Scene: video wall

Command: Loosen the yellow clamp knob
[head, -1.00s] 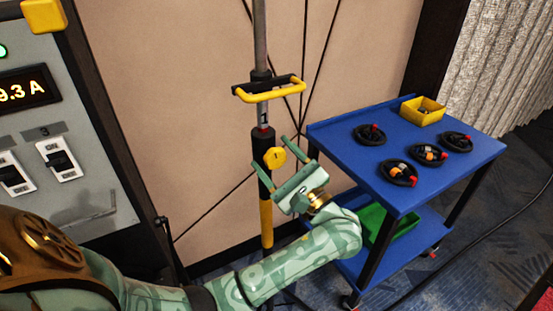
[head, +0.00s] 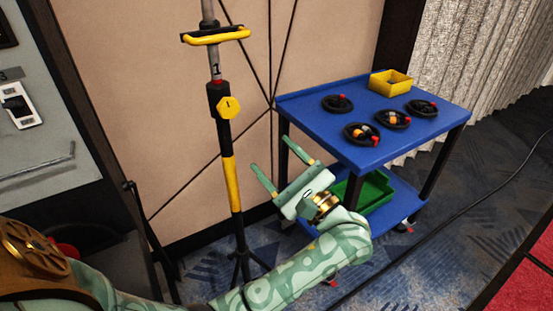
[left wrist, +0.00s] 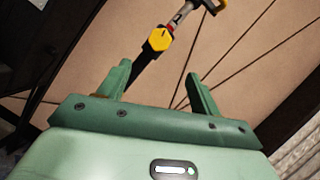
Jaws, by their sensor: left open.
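The yellow clamp knob (head: 229,107) sits on the black collar of an upright pole stand (head: 232,175), with a dark mark on its face. In the left wrist view the knob (left wrist: 161,39) shows beyond the fingers, nearer the left one. My left gripper (head: 284,163) is open and empty, to the right of the pole and below the knob, clear of it. The open fingers also show in the left wrist view (left wrist: 160,82). My right gripper is not in view.
A blue cart (head: 300,100) stands right of the gripper, holding several coiled black cables and a yellow bin (head: 390,82). A green bin (head: 362,190) is on its lower shelf. A grey switch panel (head: 40,130) is at left. A black cable (head: 440,215) crosses the carpet.

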